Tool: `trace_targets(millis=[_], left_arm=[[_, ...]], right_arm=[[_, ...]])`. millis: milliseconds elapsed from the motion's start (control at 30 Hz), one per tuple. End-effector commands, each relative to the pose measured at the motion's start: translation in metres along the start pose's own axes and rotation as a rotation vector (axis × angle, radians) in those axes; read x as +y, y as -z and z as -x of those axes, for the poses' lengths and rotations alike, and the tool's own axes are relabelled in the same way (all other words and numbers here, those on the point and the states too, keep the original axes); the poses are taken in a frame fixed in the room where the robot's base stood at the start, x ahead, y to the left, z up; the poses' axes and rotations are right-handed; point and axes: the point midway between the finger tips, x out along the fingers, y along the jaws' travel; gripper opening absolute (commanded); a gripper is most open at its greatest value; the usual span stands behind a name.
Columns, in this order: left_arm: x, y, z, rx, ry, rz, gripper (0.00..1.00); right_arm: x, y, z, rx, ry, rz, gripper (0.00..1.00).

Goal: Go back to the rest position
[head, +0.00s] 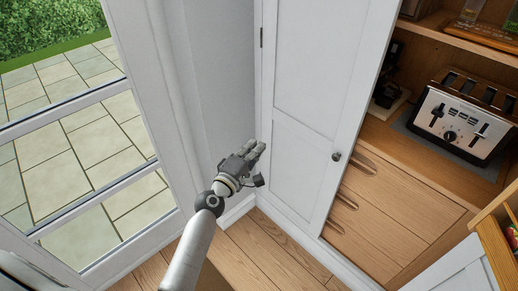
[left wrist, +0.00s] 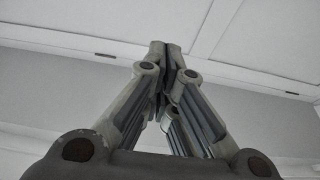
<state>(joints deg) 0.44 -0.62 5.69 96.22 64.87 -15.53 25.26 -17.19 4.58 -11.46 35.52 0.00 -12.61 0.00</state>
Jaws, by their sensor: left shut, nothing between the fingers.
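My left gripper (head: 258,149) is in the middle of the head view, at the end of my arm that rises from the bottom. Its fingers are together and hold nothing; the closed fingertips also show in the left wrist view (left wrist: 165,48). It is in front of the corner between the grey wall and a white cabinet door (head: 318,95). I cannot tell how far it is from the door. My right gripper is in neither view.
The white door has a dark knob (head: 336,156). To the right, wooden shelving holds a toaster (head: 460,118) above wooden drawers (head: 390,205). A glazed white door (head: 95,150) stands at left, with paving outside. Bare wooden floor (head: 262,240) shows below the gripper.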

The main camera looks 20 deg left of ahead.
Motion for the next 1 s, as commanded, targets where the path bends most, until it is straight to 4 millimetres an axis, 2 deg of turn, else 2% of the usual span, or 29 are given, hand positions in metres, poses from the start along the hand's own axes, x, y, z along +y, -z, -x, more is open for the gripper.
trace_targets(millis=[267,367,467,567,600,667,800,867,900,967,1000], left_arm=[[-0.002,0.003,0.002,-0.002,0.004,-0.002,0.0],[-0.022,0.0,0.004,-0.006,0.044,-0.03,0.0],[-0.07,-0.007,0.011,-0.02,0.14,-0.107,0.0],[-0.138,-0.017,0.03,-0.056,0.277,-0.226,0.0],[-0.167,-0.022,0.041,-0.077,0.335,-0.28,0.0],[-0.209,-0.029,0.061,-0.114,0.421,-0.361,0.0],[-0.299,-0.043,0.119,-0.228,0.605,-0.551,0.0],[-0.335,-0.048,0.149,-0.288,0.679,-0.631,0.0],[-0.357,-0.052,0.17,-0.331,0.726,-0.683,0.0],[-0.388,-0.056,0.204,-0.402,0.792,-0.762,0.0],[-0.407,-0.059,0.228,-0.453,0.834,-0.813,0.0]], right_arm=[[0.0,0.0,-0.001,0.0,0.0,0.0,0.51],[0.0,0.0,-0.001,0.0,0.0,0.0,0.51],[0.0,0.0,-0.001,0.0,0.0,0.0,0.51],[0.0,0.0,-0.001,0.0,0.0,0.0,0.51],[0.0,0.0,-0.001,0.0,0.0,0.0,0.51],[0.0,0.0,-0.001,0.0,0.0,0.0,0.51],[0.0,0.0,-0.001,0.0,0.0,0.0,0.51],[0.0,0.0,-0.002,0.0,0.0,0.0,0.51],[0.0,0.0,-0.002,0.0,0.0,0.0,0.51],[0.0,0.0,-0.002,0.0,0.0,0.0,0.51],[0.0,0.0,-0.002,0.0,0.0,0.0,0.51]])
